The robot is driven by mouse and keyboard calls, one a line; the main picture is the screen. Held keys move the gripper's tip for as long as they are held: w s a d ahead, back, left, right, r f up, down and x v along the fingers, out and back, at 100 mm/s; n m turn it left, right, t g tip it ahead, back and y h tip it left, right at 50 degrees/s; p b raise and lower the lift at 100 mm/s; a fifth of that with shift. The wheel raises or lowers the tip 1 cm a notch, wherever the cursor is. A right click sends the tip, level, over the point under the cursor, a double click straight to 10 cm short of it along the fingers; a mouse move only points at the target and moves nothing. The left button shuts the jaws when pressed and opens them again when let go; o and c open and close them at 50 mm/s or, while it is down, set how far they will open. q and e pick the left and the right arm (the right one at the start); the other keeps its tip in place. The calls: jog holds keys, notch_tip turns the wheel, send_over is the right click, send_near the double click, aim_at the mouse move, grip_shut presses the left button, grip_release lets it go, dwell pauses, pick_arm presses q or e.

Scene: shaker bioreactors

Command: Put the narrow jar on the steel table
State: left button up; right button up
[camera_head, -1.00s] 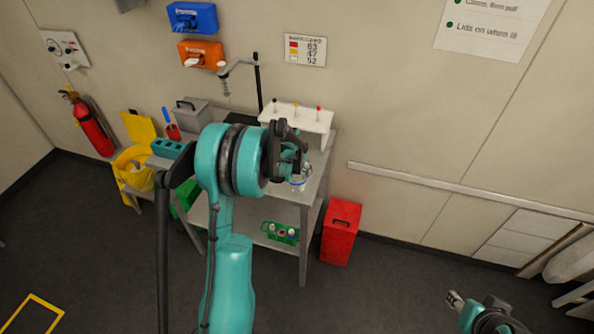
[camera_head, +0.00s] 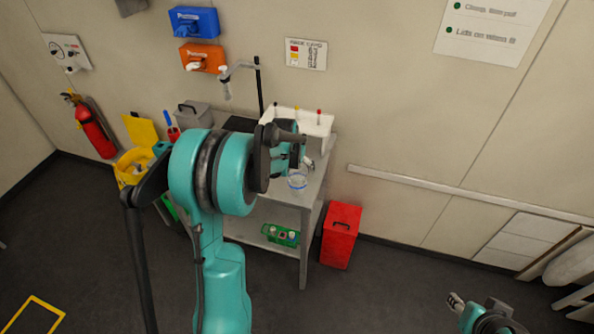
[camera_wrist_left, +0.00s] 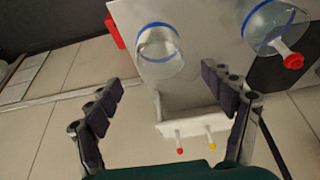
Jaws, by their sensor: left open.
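A clear jar with a blue rim (camera_head: 298,181) stands on the steel table (camera_head: 290,196) near its right front corner. The left wrist view shows two blue-rimmed clear jars on the table: a smaller-looking one (camera_wrist_left: 160,52), which I take for the narrow jar, and a larger-looking one (camera_wrist_left: 272,22) nearer the picture's right edge. My left gripper (camera_wrist_left: 165,100) is open and empty, its fingers apart from both jars. It also shows in the head view (camera_head: 303,158), partly hidden by my arm. My right gripper (camera_head: 455,302) is low at the right, over the floor, too small to read.
A white rack (camera_head: 312,122) with coloured-topped pieces stands at the table's back. A red-tipped piece (camera_wrist_left: 292,60) overlaps the larger-looking jar in the wrist view. A red bin (camera_head: 341,237) stands right of the table. A green tray (camera_head: 280,235) is on the lower shelf.

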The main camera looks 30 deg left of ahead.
pick_arm(q)
jog(key=s+d+r+m+t, duration=0.1)
jog(key=s+d+r, duration=1.1)
jog(key=r, duration=0.1)
jog(key=s+d+t, duration=0.1)
jog(key=s+d, duration=0.3)
jog(key=s, duration=0.2)
jog(key=s+d+f+m+h, duration=0.1)
jog(key=s+d, duration=0.3)
jog(key=s, duration=0.2)
jog(key=shift+s+d+f+m+t, duration=0.25)
jog(key=shift+s+m+t, duration=0.05)
jog(key=shift+s+t, duration=0.1)
jog(key=shift+f, duration=0.1)
